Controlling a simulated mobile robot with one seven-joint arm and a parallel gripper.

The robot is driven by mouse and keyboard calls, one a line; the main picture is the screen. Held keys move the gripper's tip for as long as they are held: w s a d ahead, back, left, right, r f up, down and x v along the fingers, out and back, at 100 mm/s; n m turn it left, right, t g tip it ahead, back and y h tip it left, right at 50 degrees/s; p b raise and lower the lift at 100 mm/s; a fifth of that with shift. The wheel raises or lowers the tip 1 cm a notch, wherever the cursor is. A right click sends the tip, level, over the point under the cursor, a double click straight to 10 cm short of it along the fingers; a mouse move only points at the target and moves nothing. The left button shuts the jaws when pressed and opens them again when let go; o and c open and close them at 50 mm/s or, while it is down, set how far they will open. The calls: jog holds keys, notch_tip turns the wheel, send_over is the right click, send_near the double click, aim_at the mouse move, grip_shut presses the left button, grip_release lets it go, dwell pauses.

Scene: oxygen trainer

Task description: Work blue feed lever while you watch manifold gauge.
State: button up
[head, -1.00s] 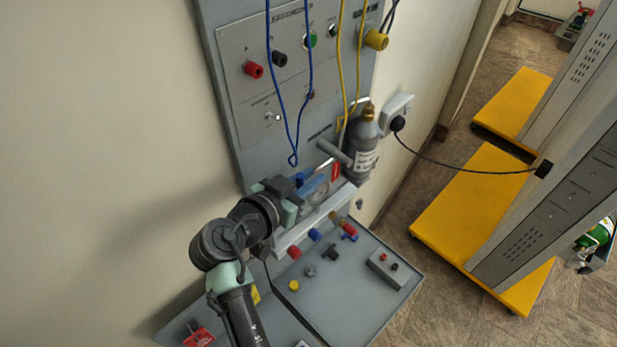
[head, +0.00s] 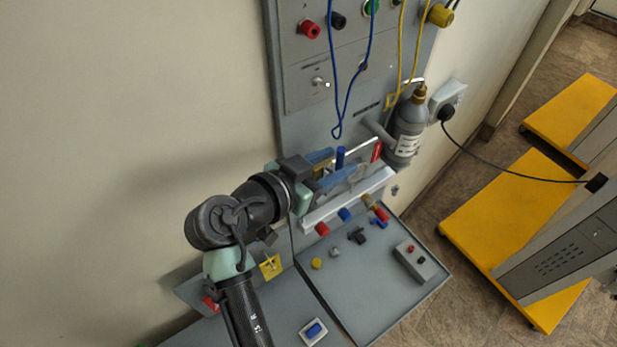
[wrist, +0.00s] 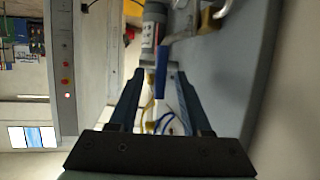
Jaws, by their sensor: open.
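The blue feed lever (head: 340,157) stands upright at the foot of the grey wall panel, beside the grey bottle. In the wrist view the blue lever (wrist: 161,72) shows between my fingertips. My gripper (head: 346,163) is open, with one blue-grey finger on each side of the lever; it also shows in the wrist view (wrist: 160,80). Clear room shows on both sides of the lever there, so I see no grip on it. I cannot make out the manifold gauge's face or needle; my fingers cover that area in the head view.
The grey bottle (head: 407,128) stands just right of the lever. A blue cord (head: 350,95) and a yellow cord (head: 402,65) hang from the panel above. A white rail (head: 345,202) and a bench top (head: 375,280) with coloured knobs lie below.

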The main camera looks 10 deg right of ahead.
jog(key=b+v, duration=0.2)
jog(key=v, duration=0.5)
jog(key=shift+s+a+r, duration=0.15)
jog(key=shift+s+a, duration=0.05)
jog(key=shift+a, duration=0.05)
dwell(1.2)
